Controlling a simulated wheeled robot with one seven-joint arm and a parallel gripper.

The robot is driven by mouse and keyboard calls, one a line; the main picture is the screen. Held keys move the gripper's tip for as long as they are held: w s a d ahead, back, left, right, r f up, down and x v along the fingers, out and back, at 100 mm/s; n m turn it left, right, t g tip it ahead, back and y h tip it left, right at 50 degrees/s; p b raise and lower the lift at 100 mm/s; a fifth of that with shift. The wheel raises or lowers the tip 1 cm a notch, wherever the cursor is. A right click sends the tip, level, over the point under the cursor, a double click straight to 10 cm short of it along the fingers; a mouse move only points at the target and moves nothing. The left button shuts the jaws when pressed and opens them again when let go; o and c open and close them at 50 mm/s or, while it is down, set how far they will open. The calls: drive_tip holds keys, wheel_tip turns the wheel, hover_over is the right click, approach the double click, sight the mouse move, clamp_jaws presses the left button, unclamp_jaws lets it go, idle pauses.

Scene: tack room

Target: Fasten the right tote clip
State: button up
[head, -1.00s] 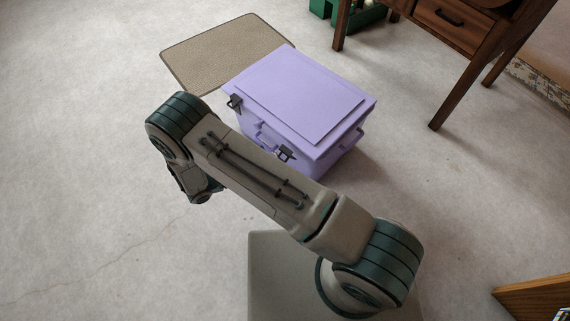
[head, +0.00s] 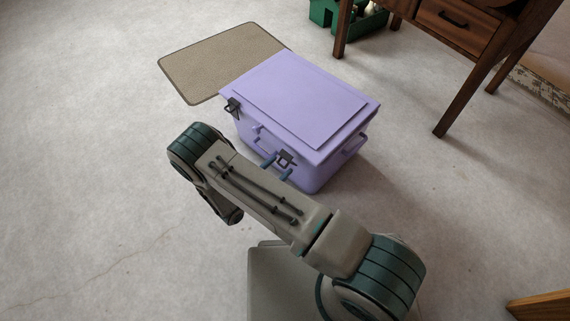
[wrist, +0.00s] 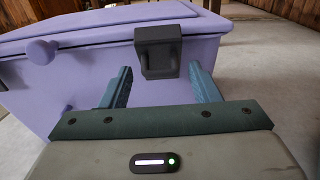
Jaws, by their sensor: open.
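The lilac tote (head: 330,165) stands on the floor with its lid (head: 300,95) down. The right tote clip (head: 286,158) is a dark piece at the lid's front edge, near the right corner. In the wrist view the clip (wrist: 158,52) hangs from the lid edge over the tote's front; whether it is latched I cannot tell. The left clip (head: 233,107) is at the other end of that edge. My gripper (head: 277,168) is open and empty in front of the right clip. In the wrist view my fingers (wrist: 161,86) stand either side of it, slightly low.
A tan mat (head: 222,62) lies behind the tote to the left. A wooden desk (head: 462,60) stands at the back right, with a green container (head: 322,12) near its leg. A lilac knob (wrist: 42,51) sticks out left of the clip. Floor to the left is clear.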

drive_tip(key=shift+b+x, duration=0.3)
drive_tip(key=shift+x, duration=1.4)
